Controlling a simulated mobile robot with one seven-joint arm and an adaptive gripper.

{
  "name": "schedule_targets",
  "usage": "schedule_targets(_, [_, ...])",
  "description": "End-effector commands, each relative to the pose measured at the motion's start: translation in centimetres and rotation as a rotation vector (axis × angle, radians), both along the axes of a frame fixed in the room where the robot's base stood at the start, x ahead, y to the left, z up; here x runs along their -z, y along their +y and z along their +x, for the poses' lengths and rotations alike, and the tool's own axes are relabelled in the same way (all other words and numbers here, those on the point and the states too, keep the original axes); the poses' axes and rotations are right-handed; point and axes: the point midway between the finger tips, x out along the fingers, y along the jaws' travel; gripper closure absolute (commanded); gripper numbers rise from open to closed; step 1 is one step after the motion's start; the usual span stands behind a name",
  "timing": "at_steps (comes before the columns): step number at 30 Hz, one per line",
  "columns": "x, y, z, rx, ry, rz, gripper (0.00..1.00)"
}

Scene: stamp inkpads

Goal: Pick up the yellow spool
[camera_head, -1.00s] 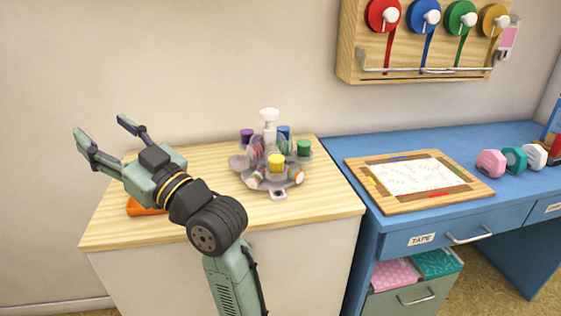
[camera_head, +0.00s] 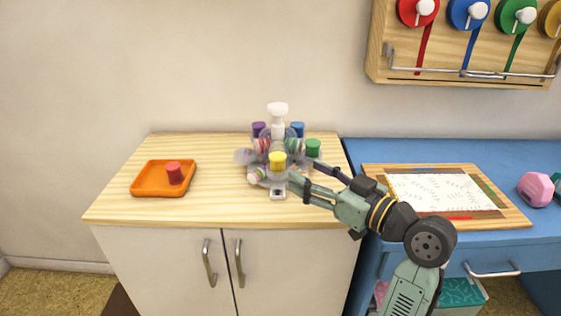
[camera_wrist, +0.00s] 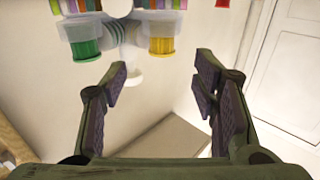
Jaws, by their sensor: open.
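The yellow spool (camera_head: 277,161) sits upright at the front of a clear rotating holder (camera_head: 244,156) with a white knob on top. In the wrist view the yellow spool (camera_wrist: 161,46) is ahead of the jaws, roughly centred between them and apart from them. My gripper (camera_head: 303,175) is open and empty at the right front of the holder, pointing left. In the wrist view my gripper's fingers (camera_wrist: 161,78) are spread wide. In the head view the fingertips come close to the holder's right side; I cannot tell whether they touch.
A green spool (camera_head: 313,148) stands on the holder's right, with purple (camera_head: 259,129) and blue (camera_head: 298,129) ones behind. A red spool (camera_head: 174,173) stands in an orange tray (camera_head: 140,188) at left. A framed board (camera_head: 378,184) lies on the blue desk at right.

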Motion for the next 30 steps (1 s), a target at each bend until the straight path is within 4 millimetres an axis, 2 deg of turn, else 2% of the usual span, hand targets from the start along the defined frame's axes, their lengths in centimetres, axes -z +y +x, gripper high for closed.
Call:
schedule_targets(8, [-0.3,1.9,1.8,0.001,-0.001,0.001,0.46])
schedule_targets(18, [-0.7,5.2,4.7,0.001,0.0,0.001,0.46])
schedule_targets(26, [-0.5,5.4,4.9,0.002,-0.001,0.001,0.46])
schedule_targets(30, [-0.5,5.4,4.9,0.003,-0.001,0.001,0.54])
